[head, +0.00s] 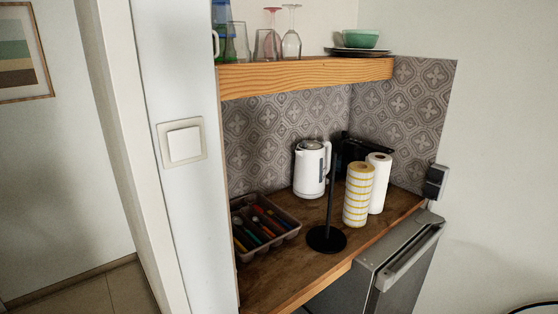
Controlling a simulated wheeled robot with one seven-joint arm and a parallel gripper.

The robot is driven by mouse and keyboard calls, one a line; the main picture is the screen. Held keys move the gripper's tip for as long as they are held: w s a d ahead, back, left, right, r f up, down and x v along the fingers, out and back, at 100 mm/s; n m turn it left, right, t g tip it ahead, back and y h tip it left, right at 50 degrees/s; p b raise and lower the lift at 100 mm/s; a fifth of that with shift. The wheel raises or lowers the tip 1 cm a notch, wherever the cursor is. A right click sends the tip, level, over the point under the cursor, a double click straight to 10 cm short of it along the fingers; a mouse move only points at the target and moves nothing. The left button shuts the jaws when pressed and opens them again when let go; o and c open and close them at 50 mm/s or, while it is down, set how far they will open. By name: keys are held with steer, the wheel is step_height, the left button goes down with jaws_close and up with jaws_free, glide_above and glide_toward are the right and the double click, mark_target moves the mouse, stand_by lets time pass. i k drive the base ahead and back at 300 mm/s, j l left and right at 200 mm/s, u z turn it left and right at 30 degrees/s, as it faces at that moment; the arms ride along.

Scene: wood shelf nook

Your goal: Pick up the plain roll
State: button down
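The plain roll (379,184) is a white paper roll standing upright on the wooden counter in the head view. It is right of and partly behind a yellow-and-white patterned roll (357,196), which also stands upright. The patterned roll hides part of the plain roll's left side. A black roll holder (327,238) with a round base and an upright rod stands to the left of both rolls, with no roll on it. My gripper is not in view.
A white kettle (309,170) and a dark appliance (350,150) stand behind. A cutlery tray (288,232) is at left. A shelf (305,77) with glasses and dishes hangs above. A metal appliance (390,270) stands below the counter (295,278), whose front edge is clear.

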mark_target(382, 162)
steer(key=i+l+u, duration=0.2)
steer(key=l+u, duration=0.25)
steer(key=i+l+u, duration=0.1)
steer(key=l+u, duration=1.3)
steer(key=k+l+u, duration=0.15)
steer(key=l+u, duration=0.3)
steer(key=k+l+u, duration=0.2)
steer(key=l+u, duration=0.3)
